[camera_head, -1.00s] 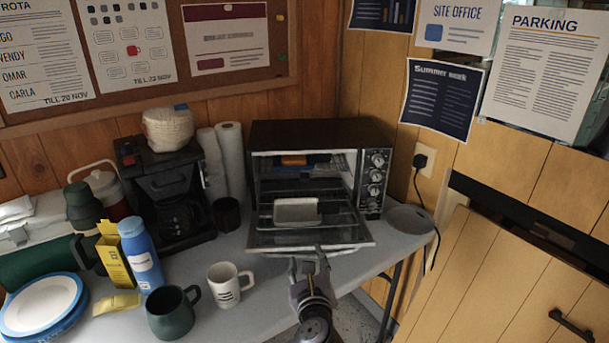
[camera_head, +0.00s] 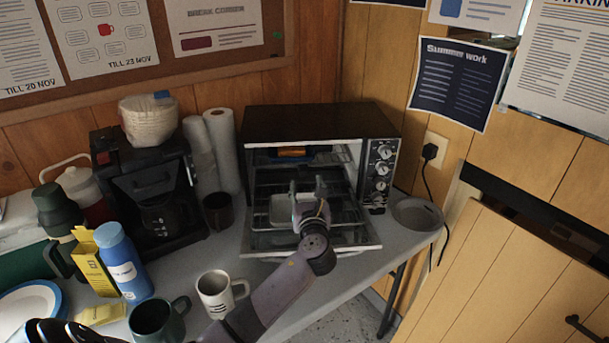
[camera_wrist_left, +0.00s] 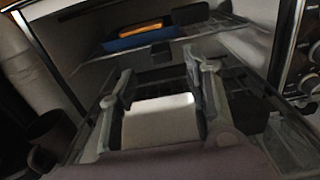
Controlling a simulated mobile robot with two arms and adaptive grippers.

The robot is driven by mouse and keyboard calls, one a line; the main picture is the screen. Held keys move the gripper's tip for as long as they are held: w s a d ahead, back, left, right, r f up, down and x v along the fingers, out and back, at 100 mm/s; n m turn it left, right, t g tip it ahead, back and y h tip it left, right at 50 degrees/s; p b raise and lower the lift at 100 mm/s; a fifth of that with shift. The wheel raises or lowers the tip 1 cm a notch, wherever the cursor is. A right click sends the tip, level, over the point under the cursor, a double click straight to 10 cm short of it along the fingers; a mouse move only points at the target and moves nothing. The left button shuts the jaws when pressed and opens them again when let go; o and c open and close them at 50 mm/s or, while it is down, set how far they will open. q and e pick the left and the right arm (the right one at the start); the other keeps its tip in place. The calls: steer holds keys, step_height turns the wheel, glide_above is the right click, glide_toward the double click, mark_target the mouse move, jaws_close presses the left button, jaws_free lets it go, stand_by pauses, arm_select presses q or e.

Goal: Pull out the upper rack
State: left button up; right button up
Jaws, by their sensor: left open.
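The toaster oven (camera_head: 320,122) stands on the table with its glass door (camera_head: 345,238) folded down. The upper rack (camera_head: 335,156) is inside the oven; in the left wrist view its wire front edge (camera_wrist_left: 225,22) crosses the top, with a blue tray (camera_wrist_left: 145,38) holding something orange on it. A lower rack (camera_head: 340,208) bears a pale dish (camera_head: 283,208). My left gripper (camera_head: 308,186) is open in front of the oven opening. In the wrist view its fingers (camera_wrist_left: 162,84) are below the upper rack, apart from it, with the pale dish showing between them.
A coffee maker (camera_head: 155,195), paper towel rolls (camera_head: 222,150) and a dark mug (camera_head: 218,211) stand left of the oven. A white mug (camera_head: 216,292) and green mug (camera_head: 158,322) are near the front. A grey plate (camera_head: 418,213) lies to the right.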

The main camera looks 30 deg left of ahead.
mark_target(304, 172)
arm_select(q)
steer(key=x, duration=0.5)
steer(key=shift+w+a, duration=0.15)
steer(key=shift+w, duration=0.1)
steer(key=shift+w+a, duration=0.25)
steer(key=c, duration=0.7)
jaws_close()
arm_select(e)
steer(key=shift+w+a+f, duration=0.2)
steer(key=shift+w+a, duration=0.3)
steer(key=shift+w, duration=0.15)
steer(key=shift+a, duration=0.1)
